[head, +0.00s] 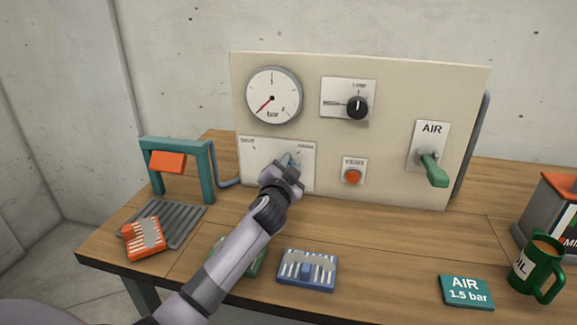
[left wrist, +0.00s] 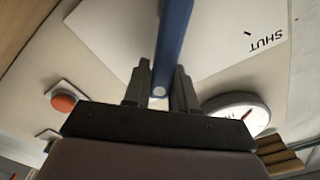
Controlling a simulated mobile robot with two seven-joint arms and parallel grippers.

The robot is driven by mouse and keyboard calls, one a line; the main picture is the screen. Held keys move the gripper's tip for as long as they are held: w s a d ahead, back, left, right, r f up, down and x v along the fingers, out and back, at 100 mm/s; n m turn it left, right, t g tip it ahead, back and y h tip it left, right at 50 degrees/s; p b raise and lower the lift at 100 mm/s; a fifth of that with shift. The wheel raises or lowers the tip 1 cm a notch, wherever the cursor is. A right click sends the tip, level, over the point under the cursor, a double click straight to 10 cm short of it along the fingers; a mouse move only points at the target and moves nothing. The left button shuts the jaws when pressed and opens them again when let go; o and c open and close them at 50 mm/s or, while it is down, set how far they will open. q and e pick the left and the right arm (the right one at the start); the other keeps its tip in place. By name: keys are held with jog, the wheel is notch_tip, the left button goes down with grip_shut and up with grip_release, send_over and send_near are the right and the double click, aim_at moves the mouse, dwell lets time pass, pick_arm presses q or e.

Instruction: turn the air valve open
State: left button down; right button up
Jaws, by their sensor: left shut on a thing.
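A pale panel stands on the bench, with a white plate (head: 262,157) low on its left side. The plate bears the word SHUT at its left and a second mark, too small to read, at its right. My left gripper (head: 289,170) is at the plate's right part and mostly hides the lever there. In the left wrist view my left gripper (left wrist: 160,92) is shut on a blue lever (left wrist: 174,40). A separate green lever (head: 433,170) hangs from the plate marked AIR (head: 431,134), apart from the gripper. My right gripper is not in view.
The panel has a pressure gauge (head: 273,95), needle low left, a black knob (head: 357,107) and a red vent button (head: 353,176). On the bench are a blue block (head: 307,269), an orange block (head: 144,238), an air sign (head: 467,291) and a green mug (head: 538,268).

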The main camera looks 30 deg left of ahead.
pick_arm(q)
jog(key=c, duration=1)
grip_release()
jog(key=v, duration=0.7)
jog(key=shift+s+d, duration=0.1)
